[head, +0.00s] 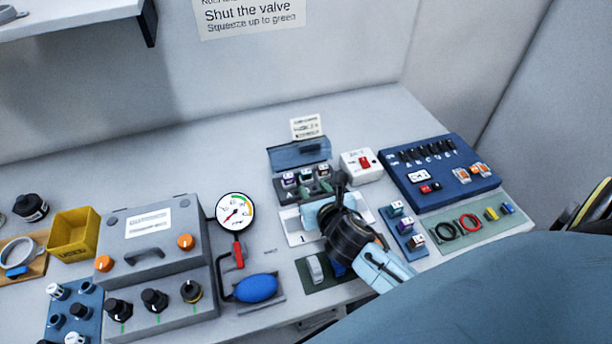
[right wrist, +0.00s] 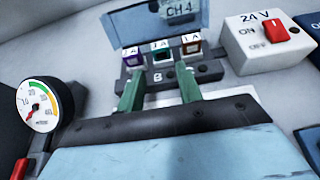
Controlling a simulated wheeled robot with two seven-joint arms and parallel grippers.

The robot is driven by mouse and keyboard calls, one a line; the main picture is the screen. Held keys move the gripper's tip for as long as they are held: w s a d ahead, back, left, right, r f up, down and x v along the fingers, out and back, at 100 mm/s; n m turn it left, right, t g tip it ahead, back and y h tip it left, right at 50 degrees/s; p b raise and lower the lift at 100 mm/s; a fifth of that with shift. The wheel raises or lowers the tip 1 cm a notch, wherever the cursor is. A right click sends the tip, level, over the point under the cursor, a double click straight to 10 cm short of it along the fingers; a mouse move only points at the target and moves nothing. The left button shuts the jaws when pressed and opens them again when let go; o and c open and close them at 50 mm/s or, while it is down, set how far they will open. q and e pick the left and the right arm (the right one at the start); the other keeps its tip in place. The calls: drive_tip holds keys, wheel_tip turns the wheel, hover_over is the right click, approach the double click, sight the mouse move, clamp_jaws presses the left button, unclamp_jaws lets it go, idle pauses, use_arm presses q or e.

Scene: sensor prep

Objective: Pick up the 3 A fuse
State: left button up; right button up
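Three small fuses with white label tops sit in the dark open-lidded fuse block: a purple one (right wrist: 131,57), a teal one (right wrist: 161,50) and a dark red one (right wrist: 192,43). The fuse block (right wrist: 214,70) also shows in the head view, under its raised lid (head: 299,152). The label figures are too small to tell surely which is 3 A. A blue rack (head: 390,222) holds more fuses. My right gripper (right wrist: 160,90) is open, its two green fingers apart just in front of the fuses, with nothing seen between them. My left gripper is not in view.
A white switch box (head: 361,166) with a red rocker stands right of the fuse block. A blue panel (head: 400,182) lies farther right. A pressure gauge (head: 235,212), a blue bulb (head: 256,288) and a grey case (head: 150,236) stand left. The bench behind is clear.

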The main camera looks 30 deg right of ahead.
sight(307, 176)
drive_tip(key=shift+w+d, duration=0.1)
drive_tip(key=shift+w, duration=0.25)
drive_tip(key=x, duration=0.2)
drive_tip(key=b+x, duration=0.1)
drive_tip(key=shift+w+d+r, duration=0.15)
drive_tip(key=shift+w+d, duration=0.1)
drive_tip(key=shift+w, duration=0.15)
drive_tip(key=shift+w+d, duration=0.1)
drive_tip(key=shift+w, duration=0.35)
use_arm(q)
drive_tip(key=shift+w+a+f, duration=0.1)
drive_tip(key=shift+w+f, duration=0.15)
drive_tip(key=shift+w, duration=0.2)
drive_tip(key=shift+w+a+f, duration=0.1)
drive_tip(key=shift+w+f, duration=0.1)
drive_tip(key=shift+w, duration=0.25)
use_arm(e)
drive_tip(key=c, duration=0.7)
